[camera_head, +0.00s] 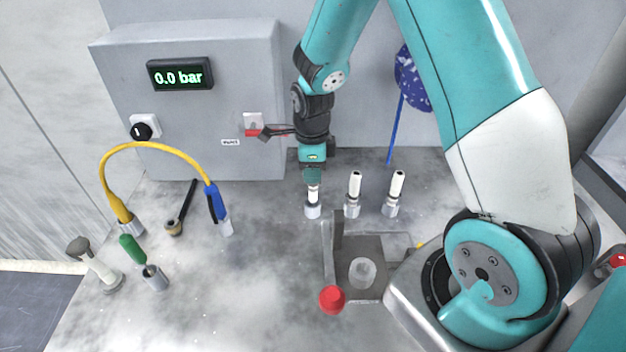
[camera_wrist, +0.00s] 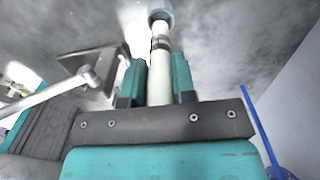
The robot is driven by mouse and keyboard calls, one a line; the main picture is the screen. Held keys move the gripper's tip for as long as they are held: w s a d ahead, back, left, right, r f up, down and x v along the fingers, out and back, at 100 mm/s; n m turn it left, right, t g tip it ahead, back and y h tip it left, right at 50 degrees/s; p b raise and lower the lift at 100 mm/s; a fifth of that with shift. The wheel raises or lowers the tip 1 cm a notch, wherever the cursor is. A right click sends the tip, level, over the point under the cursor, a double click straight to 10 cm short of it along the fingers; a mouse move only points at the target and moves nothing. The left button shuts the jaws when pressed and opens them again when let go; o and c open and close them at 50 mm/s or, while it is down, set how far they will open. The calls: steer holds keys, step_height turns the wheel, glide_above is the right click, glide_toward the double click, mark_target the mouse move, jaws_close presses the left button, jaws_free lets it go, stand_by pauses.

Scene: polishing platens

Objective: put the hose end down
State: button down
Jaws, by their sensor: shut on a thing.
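A yellow hose (camera_head: 160,146) arches over the left of the bench. One end runs into a metal fitting at the left. Its other end has a blue handle (camera_head: 214,201) with a pale tip, down at the bench and well left of my gripper. My gripper (camera_head: 313,177) points down and is shut on a white rod (camera_head: 313,196) with a metal lower part. In the wrist view the white rod (camera_wrist: 160,80) lies between the teal fingers, with a grey round foot at its far end. The rod stands upright, its foot at or very near the bench.
Two similar white-topped rods (camera_head: 354,190) (camera_head: 396,188) stand just right. A metal fixture (camera_head: 362,262) with a red knob (camera_head: 332,299) is in front. A grey box (camera_head: 200,110) reading 0.0 bar stands behind. A green-handled tool (camera_head: 132,248) is front left. The front middle bench is clear.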

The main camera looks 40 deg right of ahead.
mark_target(313, 185)
steer(key=shift+f+p, duration=0.35)
steer(key=shift+f, duration=1.85)
steer(key=shift+f, duration=0.1)
steer(key=shift+f, duration=0.15)
steer(key=c, duration=0.9)
jaws_free()
steer(key=shift+c, duration=0.2)
steer(key=shift+r, duration=0.2)
